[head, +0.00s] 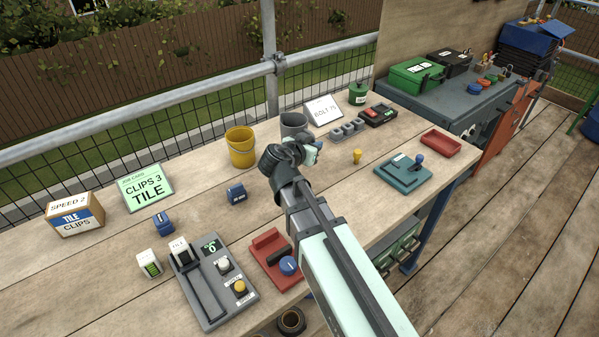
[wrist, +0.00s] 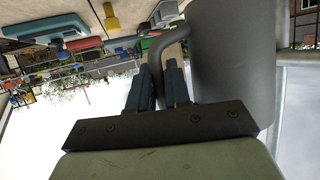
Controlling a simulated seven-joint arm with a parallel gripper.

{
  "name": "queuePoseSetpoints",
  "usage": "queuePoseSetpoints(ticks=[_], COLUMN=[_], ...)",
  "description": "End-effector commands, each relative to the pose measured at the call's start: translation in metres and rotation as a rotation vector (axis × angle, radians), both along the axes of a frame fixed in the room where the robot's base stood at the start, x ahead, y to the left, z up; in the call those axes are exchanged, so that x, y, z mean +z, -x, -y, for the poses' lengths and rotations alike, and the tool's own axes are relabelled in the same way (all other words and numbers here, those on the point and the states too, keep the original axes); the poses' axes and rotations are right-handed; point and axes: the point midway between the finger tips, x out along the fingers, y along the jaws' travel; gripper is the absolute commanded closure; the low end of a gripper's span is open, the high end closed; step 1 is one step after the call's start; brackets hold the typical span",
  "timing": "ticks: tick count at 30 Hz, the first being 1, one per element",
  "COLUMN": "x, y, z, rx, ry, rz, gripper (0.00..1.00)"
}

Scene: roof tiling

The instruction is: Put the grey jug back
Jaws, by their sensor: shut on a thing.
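The grey jug (head: 294,122) is upright over the middle of the wooden bench, behind my gripper in the head view. In the wrist view the jug (wrist: 232,60) fills the right side, with its handle (wrist: 160,42) reaching left to my fingers. My gripper (head: 308,150) is shut on the handle, and its fingers (wrist: 160,88) show close on both sides of it. The jug's base is hidden behind my arm in the head view, so I cannot tell whether it touches the bench.
A yellow bucket (head: 241,147) stands left of the jug. A grey block rack (head: 347,131), a BOLT card (head: 323,110) and a green canister (head: 358,94) stand to the right. A small yellow piece (head: 357,156) and a teal plate (head: 403,177) lie nearer. Bare bench lies around the blue block (head: 236,193).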

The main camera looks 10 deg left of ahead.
Motion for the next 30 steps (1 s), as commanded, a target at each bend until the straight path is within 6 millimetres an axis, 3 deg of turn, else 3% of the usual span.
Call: queuePoseSetpoints(ticks=[6,11,30], x=[0.022,0.026,-0.032], y=[0.014,0.019,0.020], z=[0.007,0.010,0.010], rx=[-0.125,-0.163,-0.166], ry=[-0.001,-0.001,0.000], rz=[0.001,-0.002,-0.002], gripper=[1.00,1.00,1.00])
